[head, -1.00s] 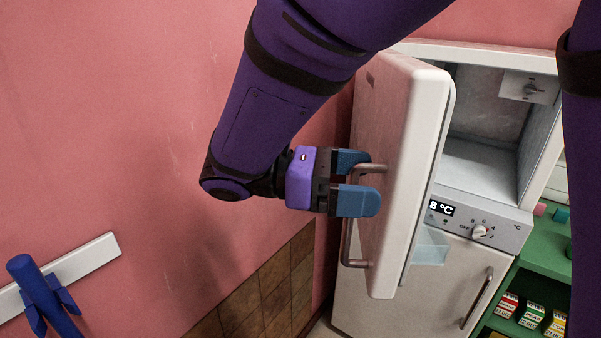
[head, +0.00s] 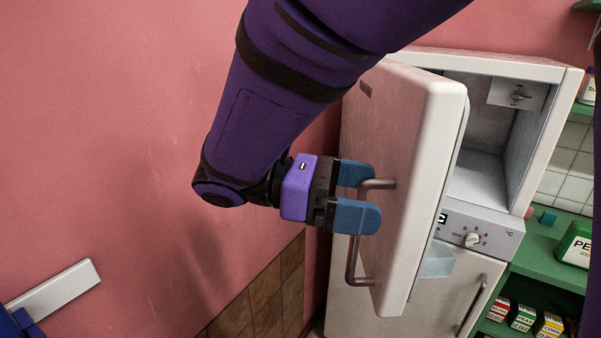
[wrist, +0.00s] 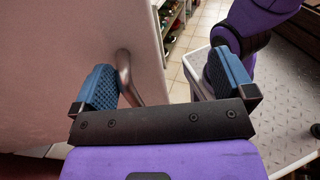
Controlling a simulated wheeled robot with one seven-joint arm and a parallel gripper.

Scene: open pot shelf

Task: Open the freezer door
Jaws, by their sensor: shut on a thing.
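The pale freezer door (head: 410,140) stands swung out to the left in the head view, baring the grey freezer compartment (head: 478,180). Its metal bar handle (head: 353,262) is on the door's outer face. My gripper (head: 362,195) is at the upper end of the handle, its blue fingers on either side of the bar and shut on it. In the wrist view, the handle (wrist: 128,75) shows between the fingers, nearer the left one, with the door's pale face (wrist: 60,60) at the left.
The lower fridge door (head: 440,300) is shut, below the dial panel (head: 480,235). Green shelves (head: 540,255) with boxes stand at the right. The pink wall (head: 100,130) is close on the left.

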